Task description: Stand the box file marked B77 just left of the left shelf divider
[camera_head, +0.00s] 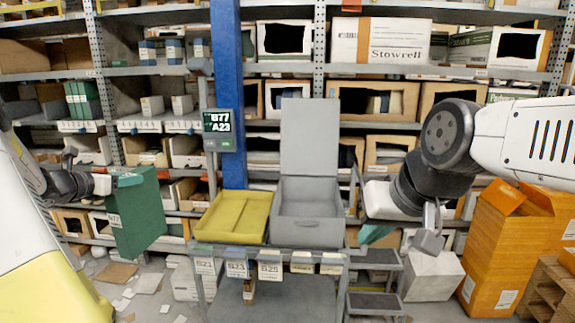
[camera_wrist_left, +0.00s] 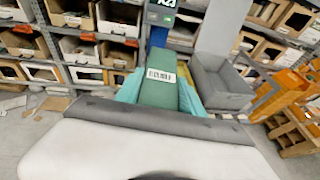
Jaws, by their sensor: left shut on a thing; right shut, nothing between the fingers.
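My left gripper (camera_head: 130,181) is shut on a green box file (camera_head: 137,218), holding it upright in the air left of the trolley. My right gripper (camera_head: 405,236) is shut and empty, right of the trolley. On the rack at left, several green box files (camera_head: 83,100) stand on a shelf, with a grey upright panel (camera_head: 120,95) in the bay to their right; I cannot tell whether it is the left divider.
A trolley (camera_head: 275,253) carries a yellow tray (camera_head: 232,216) and an open grey bin (camera_head: 308,222). A blue post (camera_head: 228,60) bears a display (camera_head: 219,130) reading B77 and A23. Orange cartons (camera_head: 515,245) stand at right. Papers litter the floor at left.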

